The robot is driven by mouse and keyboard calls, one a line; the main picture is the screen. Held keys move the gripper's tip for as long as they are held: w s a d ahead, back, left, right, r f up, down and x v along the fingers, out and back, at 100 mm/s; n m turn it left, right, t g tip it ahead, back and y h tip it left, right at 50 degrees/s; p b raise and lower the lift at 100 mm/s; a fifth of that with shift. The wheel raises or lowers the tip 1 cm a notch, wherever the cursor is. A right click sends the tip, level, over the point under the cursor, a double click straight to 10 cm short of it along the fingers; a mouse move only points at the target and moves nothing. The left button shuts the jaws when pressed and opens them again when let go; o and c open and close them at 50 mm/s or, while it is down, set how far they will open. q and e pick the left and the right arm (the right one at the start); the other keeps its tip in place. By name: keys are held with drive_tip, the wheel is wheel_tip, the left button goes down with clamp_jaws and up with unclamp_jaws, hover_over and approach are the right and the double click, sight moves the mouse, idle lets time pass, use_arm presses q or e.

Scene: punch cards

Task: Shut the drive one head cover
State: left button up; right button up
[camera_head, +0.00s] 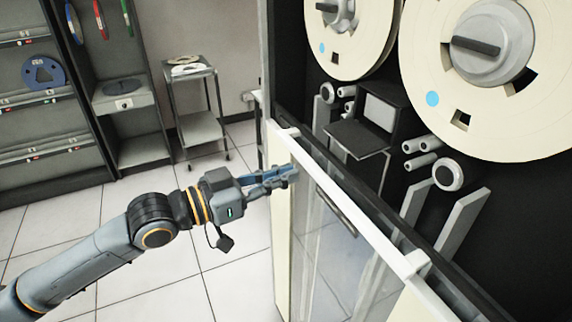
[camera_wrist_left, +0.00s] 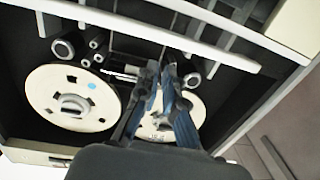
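The tape drive (camera_head: 300,60) fills the right of the head view. Between and below its two large cream reels is the head cover (camera_head: 357,137), a dark flap standing out from a dark housing with a pale panel (camera_head: 380,112). The flap looks open. My left gripper (camera_head: 291,173) is left of and below the cover, near the white-edged clear window. In the left wrist view the fingers (camera_wrist_left: 158,80) are partly apart with nothing seen between them, and the reels lie beyond. The cover is not clear there. My right gripper is in neither view.
The clear window's white top edge (camera_head: 350,212) runs diagonally in front of the drive's lower part. Rollers (camera_head: 448,174) and upright bars flank the head area. A small trolley (camera_head: 194,100) and a shelf unit (camera_head: 50,130) stand at the back left. The tiled floor between is clear.

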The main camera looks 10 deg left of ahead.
sight(354, 141)
use_arm(q)
drive_tip(key=shift+m+g+h, duration=0.4)
drive_tip(key=shift+m+g, duration=0.1)
drive_tip(key=shift+w+d+r+p, duration=0.35)
drive_tip(key=shift+w+d, duration=0.15)
drive_tip(key=shift+d, duration=1.05)
drive_tip(key=shift+w+d+r+p, duration=0.25)
drive_tip(key=shift+w+d+r, duration=0.2)
drive_tip(key=shift+d, duration=1.05)
drive_tip(key=shift+w+d+r+p, duration=0.3)
drive_tip(key=shift+w+d, duration=0.25)
drive_tip(key=shift+d, duration=1)
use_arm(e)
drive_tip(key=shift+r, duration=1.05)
use_arm(q)
drive_tip(key=shift+r, duration=0.15)
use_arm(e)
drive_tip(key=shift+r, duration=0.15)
